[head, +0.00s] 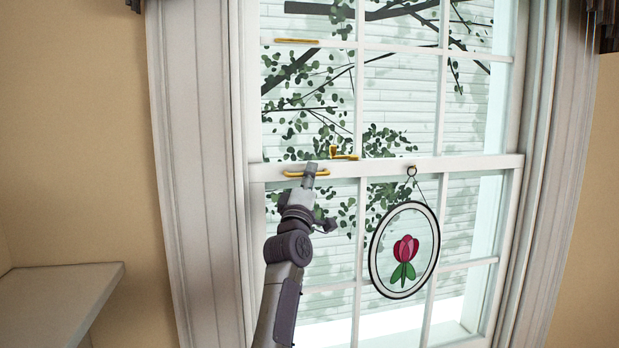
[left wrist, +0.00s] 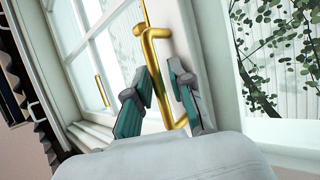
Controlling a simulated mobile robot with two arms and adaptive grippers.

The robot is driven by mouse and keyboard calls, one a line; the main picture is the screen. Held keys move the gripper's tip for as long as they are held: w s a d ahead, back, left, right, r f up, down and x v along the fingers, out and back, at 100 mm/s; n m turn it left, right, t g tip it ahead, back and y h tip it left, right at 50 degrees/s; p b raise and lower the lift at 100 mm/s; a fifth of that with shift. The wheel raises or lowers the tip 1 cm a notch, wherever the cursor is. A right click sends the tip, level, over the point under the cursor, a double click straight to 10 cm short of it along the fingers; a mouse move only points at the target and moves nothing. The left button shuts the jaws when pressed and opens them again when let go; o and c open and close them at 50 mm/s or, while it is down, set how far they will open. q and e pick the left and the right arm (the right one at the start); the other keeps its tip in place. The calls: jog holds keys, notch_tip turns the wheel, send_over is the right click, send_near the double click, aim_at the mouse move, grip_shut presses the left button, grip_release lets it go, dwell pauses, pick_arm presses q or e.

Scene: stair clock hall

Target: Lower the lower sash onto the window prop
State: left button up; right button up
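The lower sash stands behind my left arm in the head view; its white top rail (head: 450,165) crosses the window's middle. A brass handle (head: 291,174) sits on that rail at the left. My left gripper (head: 310,168) is at this handle. In the left wrist view the two fingers (left wrist: 163,85) stand on either side of the brass handle (left wrist: 165,50) and look closed on it. Contact of both pads is hard to see. I cannot make out the window prop in either view. My right gripper is not in view.
A brass latch (head: 343,154) sits at the meeting rail. A round stained-glass tulip ornament (head: 404,250) hangs before the lower panes, right of my arm. Another brass handle (head: 297,41) is on the upper sash. A shelf (head: 60,295) juts out at lower left.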

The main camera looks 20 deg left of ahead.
pick_arm(q)
jog(key=shift+s, duration=0.15)
jog(key=v, duration=1.1)
jog(key=shift+s+f, duration=0.2)
jog(key=shift+s, duration=0.1)
jog(key=shift+d, duration=0.1)
